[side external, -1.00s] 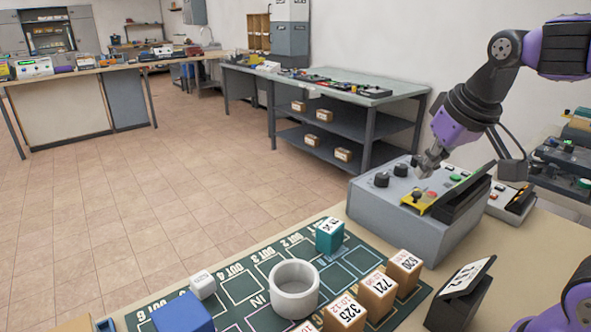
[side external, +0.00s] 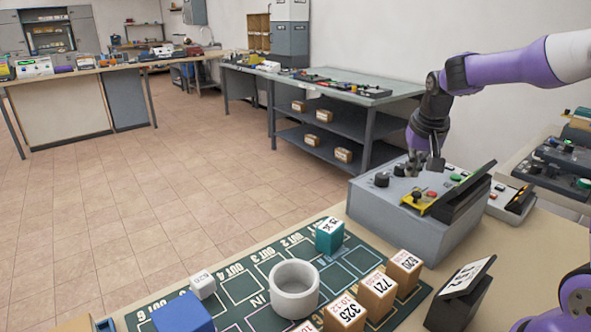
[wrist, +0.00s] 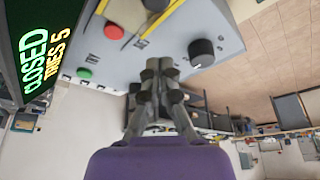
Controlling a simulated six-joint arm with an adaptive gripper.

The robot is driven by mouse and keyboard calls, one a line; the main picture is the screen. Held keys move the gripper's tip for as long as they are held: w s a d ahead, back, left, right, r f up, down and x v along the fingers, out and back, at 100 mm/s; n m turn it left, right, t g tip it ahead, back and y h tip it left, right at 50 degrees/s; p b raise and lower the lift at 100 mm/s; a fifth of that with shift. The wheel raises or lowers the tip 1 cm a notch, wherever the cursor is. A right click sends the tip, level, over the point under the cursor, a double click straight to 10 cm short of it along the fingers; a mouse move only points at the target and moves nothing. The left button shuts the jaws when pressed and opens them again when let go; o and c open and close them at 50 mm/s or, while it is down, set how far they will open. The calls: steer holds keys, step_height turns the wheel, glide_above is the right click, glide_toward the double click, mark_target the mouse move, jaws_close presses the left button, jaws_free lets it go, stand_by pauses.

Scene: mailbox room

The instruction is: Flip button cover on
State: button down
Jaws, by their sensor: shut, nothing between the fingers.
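A grey control box (side external: 400,225) stands on the table, with black knobs, a green button (side external: 456,176) and a yellow panel (side external: 425,204) holding a red button (side external: 431,194). In the wrist view the red button (wrist: 113,30) shows beside yellow strips (wrist: 130,13) at the top edge. My gripper (side external: 415,168) is shut and empty, over the back part of the box behind the yellow panel. In the wrist view its fingertips (wrist: 159,68) are together, between the green button (wrist: 85,73) and a black knob (wrist: 202,49).
A dark display (wrist: 38,50) reading "CLOSED TRIES 5" stands at the box's side. A green mat (side external: 245,268) with a white cup (side external: 294,288) and several number cubes lies in front. A tilted number sign (side external: 462,285) stands at the right.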

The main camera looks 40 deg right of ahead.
mark_target(413, 198)
steer(key=shift+s+a+f, duration=0.15)
steer(key=shift+s+a, duration=0.55)
steer(key=shift+s+a+f, duration=0.15)
steer(key=shift+s+a, duration=0.5)
